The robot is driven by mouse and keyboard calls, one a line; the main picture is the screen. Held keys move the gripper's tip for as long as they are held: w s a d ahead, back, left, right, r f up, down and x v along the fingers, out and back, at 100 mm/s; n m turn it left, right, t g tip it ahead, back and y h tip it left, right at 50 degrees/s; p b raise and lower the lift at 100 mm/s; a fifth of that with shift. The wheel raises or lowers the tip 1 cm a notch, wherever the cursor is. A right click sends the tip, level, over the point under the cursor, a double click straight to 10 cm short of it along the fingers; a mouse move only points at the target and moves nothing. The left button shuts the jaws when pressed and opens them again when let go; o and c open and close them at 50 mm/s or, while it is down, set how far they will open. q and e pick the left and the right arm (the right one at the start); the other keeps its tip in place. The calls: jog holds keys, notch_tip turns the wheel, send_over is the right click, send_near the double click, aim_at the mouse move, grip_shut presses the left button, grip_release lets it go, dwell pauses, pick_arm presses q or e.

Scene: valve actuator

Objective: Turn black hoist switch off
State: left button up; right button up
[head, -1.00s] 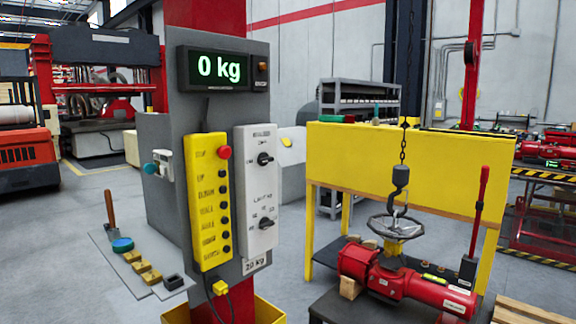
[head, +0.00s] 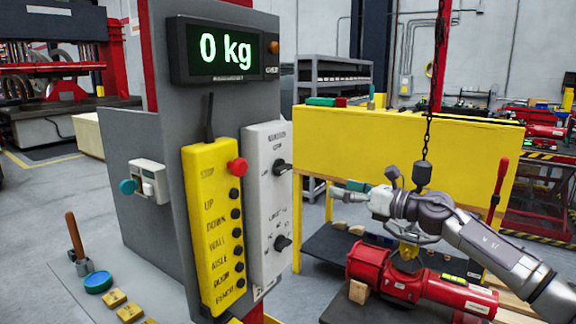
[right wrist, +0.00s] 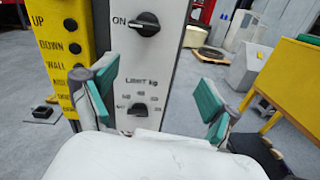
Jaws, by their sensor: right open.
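The black hoist switch (head: 281,167) is the upper rotary knob on the white panel (head: 268,200). In the right wrist view the black switch (right wrist: 147,24) has its handle roughly level, with the word ON at its left. A second black knob (head: 282,242) sits below it over a kg scale; it also shows in the right wrist view (right wrist: 138,109). My right gripper (head: 348,191) is open and empty, to the right of the panel and apart from it. In the right wrist view its green-padded fingers (right wrist: 155,100) are spread in front of the lower knob. My left gripper is not in view.
A yellow button box (head: 212,225) with a red button stands left of the panel. The display (head: 225,50) above reads 0 kg. A red valve actuator (head: 420,280), a hanging chain (head: 427,120) and a yellow barrier (head: 390,150) are at the right, near my arm.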

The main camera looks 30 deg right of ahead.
aim_at(287, 169)
jog(key=w+a+r+p, duration=0.1)
jog(key=w+a+p, duration=0.1)
jog(key=w+p, duration=0.1)
jog(key=w+a+r+n+p, duration=0.1)
jog(key=w+a+p, duration=0.2)
jog(key=w, duration=0.2)
jog(key=w+a+r+n+p, duration=0.1)
jog(key=w+a+p, duration=0.1)
jog(key=w+p, duration=0.2)
jog(key=shift+a+g+y, duration=0.25)
jog(key=shift+g+y, duration=0.05)
jog(key=shift+y, duration=0.1)
jog(key=shift+w+a+f, duration=0.15)
jog(key=shift+w+a, duration=0.05)
jog(key=shift+w, duration=0.2)
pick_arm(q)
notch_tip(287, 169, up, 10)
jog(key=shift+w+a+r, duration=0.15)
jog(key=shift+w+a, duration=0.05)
pick_arm(e)
jog(key=c, duration=1.2)
jog(key=shift+o, duration=0.3)
